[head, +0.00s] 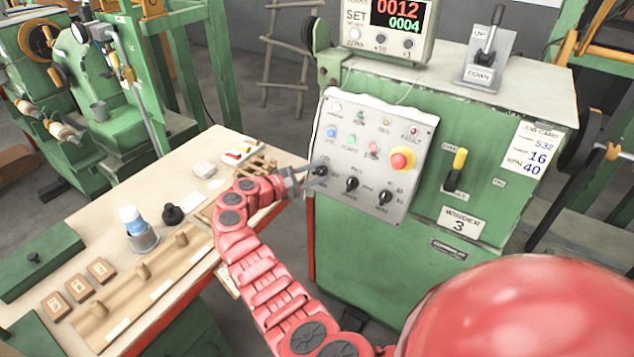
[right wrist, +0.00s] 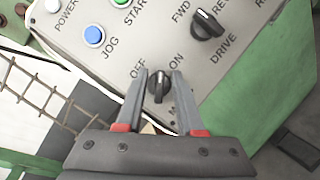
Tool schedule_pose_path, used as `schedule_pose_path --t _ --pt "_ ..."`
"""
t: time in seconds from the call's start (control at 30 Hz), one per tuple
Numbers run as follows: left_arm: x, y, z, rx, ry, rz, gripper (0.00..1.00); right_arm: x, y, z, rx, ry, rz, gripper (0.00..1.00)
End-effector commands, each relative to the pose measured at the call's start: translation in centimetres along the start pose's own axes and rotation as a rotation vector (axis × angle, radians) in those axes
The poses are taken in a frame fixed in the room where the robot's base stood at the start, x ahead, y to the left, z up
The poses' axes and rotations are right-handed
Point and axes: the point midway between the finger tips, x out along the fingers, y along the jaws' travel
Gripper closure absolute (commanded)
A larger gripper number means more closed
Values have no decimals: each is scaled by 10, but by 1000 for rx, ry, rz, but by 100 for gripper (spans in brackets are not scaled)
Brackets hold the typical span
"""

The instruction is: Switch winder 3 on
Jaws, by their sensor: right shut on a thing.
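The winder's grey control panel (head: 372,150) is on the green machine marked with a WINDER 3 plate (head: 459,222). Its lower-left black rotary knob (head: 319,171) has OFF and ON labels above it in the right wrist view (right wrist: 158,86). The knob's bar stands roughly upright in that view, between the two labels; I cannot tell its exact setting. My right gripper (head: 307,174) is at this knob, with a finger on each side of it, shut on it in the right wrist view (right wrist: 158,88). My left gripper is not in view.
Beside the knob are a drive knob (head: 352,184) and another black knob (head: 384,197). A red-and-yellow button (head: 401,160), a yellow-handled lever (head: 456,168) and an UP/DOWN lever (head: 488,45) are further right. A wooden bench (head: 190,262) with small parts stands left.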

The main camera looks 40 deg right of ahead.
Motion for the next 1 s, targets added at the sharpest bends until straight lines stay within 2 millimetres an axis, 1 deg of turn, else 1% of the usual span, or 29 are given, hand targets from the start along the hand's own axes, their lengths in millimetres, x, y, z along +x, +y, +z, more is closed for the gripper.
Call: schedule_pose_path --t 0.03,0.2,0.4,0.7,1.0 --pt "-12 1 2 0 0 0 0 1 -5 -4 41 2 -15 100" --pt "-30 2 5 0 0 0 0 0 -5 -4 186 3 -75 100" --pt "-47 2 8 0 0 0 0 0 -6 -4 335 2 -136 100" --pt "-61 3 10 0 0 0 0 0 -4 -3 486 3 -196 100" --pt "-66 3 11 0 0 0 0 0 -4 -2 540 2 -220 100"
